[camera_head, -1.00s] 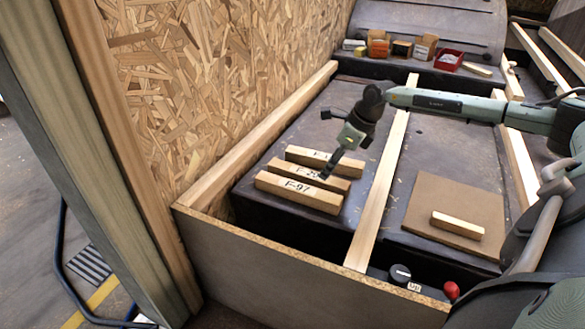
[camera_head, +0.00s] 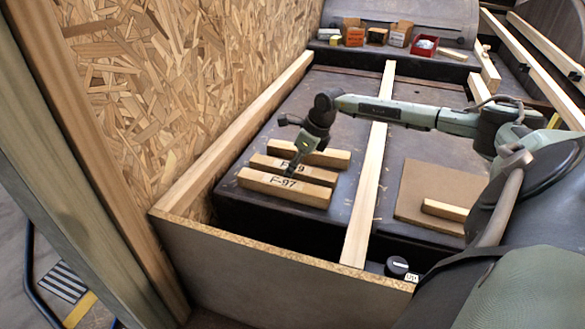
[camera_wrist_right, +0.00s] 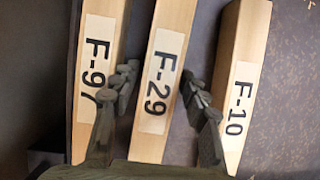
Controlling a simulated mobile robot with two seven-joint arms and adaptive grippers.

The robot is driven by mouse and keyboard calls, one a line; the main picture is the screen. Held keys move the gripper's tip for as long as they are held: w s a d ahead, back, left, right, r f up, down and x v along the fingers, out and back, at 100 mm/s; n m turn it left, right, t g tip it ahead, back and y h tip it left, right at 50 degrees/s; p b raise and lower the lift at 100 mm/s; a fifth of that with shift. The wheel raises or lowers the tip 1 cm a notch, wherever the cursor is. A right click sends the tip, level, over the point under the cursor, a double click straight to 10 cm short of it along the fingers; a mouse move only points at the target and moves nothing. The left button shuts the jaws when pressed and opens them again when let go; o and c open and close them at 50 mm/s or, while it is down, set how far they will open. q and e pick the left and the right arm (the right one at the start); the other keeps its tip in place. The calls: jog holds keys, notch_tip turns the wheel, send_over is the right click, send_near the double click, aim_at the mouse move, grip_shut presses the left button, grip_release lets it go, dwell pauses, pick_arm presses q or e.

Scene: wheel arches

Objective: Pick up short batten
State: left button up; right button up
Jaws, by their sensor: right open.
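Three short wooden battens lie side by side on the dark surface, with labels F-97 (camera_head: 312,195), F-29 (camera_head: 318,176) and F-10 (camera_head: 335,158) in the wrist view. My right gripper (camera_head: 289,172) is over them, open and empty. In the right wrist view the open fingers (camera_wrist_right: 158,92) are on either side of the F-29 batten (camera_wrist_right: 172,50), one towards F-97 (camera_wrist_right: 102,30) and one towards F-10 (camera_wrist_right: 243,50). I cannot tell whether they touch it. Another short batten (camera_head: 445,210) lies unlabelled on the brown board. My left gripper is not in view.
A long batten (camera_head: 372,165) runs across the dark surface right of the labelled battens. The brown board (camera_head: 415,180) is beyond it. A chipboard wall (camera_head: 200,80) rises on the left, and a low panel (camera_head: 260,275) closes the front. Small boxes (camera_head: 400,33) stand at the back.

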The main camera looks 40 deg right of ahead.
jog(key=shift+c, duration=0.4)
grip_shut()
jog(key=shift+r, duration=0.1)
